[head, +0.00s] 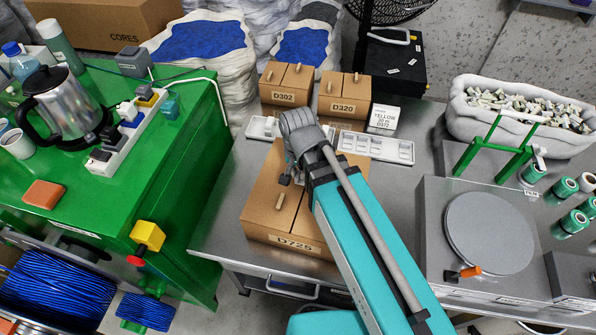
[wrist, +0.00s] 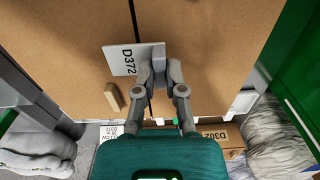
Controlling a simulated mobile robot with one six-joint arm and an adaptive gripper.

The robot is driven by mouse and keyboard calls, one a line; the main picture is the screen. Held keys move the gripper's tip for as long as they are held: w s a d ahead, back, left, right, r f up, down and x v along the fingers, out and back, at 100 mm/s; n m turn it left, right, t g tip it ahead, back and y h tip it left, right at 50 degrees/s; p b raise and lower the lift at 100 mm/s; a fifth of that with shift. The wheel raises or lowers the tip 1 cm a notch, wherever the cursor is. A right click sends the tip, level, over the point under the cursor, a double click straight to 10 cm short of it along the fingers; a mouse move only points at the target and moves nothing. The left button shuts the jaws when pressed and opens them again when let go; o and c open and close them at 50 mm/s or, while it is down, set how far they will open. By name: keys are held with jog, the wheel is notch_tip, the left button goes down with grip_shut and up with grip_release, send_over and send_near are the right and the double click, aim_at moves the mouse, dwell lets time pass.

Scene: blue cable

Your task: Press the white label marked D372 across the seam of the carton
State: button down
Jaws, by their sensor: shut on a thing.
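The large brown carton (head: 262,205), marked D725, lies on the steel table, with its seam running along the top. It fills most of the wrist view (wrist: 220,50). The white label marked D372 (wrist: 125,60) is in my gripper (wrist: 159,72), whose fingers are shut on its right edge. The label lies over the seam, which shows above and below it; I cannot tell whether it touches the cardboard. In the head view my gripper (head: 290,178) is over the carton's top, and the label is not clearly visible there.
Two small cartons, D302 (head: 285,84) and D320 (head: 344,95), stand behind. A white compartment tray (head: 375,147) lies behind the large carton. A wooden block (wrist: 114,97) sits on the carton top near the label.

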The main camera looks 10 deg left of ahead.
jog(key=shift+f+b, duration=1)
jog(key=shift+f, duration=0.15)
dwell(2.7)
jog(key=c, duration=1)
grip_release()
jog(key=shift+c, duration=0.2)
jog(key=o, duration=0.6)
jog(key=shift+c, duration=0.2)
jog(key=shift+r, duration=0.1)
jog(key=shift+r+p, duration=3.4)
jog(key=shift+p, duration=0.15)
